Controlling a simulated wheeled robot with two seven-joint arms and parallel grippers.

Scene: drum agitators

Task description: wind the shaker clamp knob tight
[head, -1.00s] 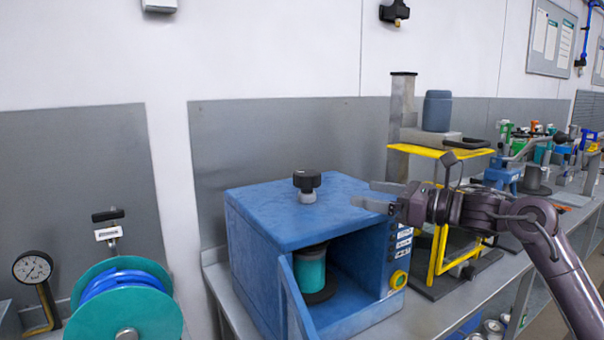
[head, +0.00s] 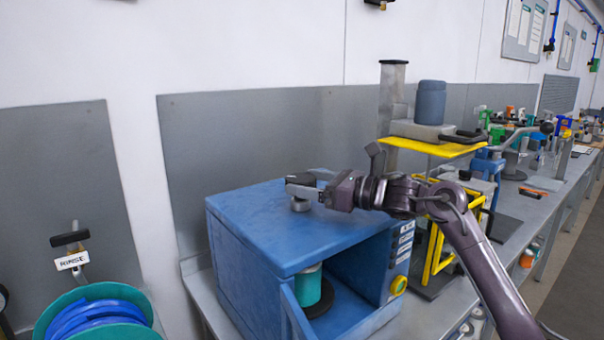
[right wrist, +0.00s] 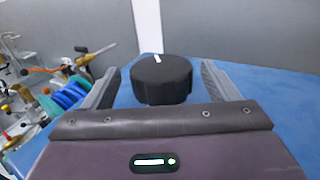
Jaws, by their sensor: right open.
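The black clamp knob (head: 300,181) stands on a short grey stem on top of the blue shaker box (head: 250,225). A teal can (head: 308,287) stands inside the shaker's open front. My right gripper (head: 305,186) is at the knob, level with it above the box top. In the right wrist view the knob (right wrist: 162,79) with its white mark lies between the two open fingers (right wrist: 162,85), with a gap visible on both sides. In the head view the near finger covers part of the knob. My left gripper is not in view.
A yellow stand (head: 432,148) with a grey-blue container (head: 430,102) is right of the shaker. A teal reel with blue hose (head: 98,318) and a RINSE handle (head: 70,239) are at left. A grey wall panel (head: 260,135) is behind the box.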

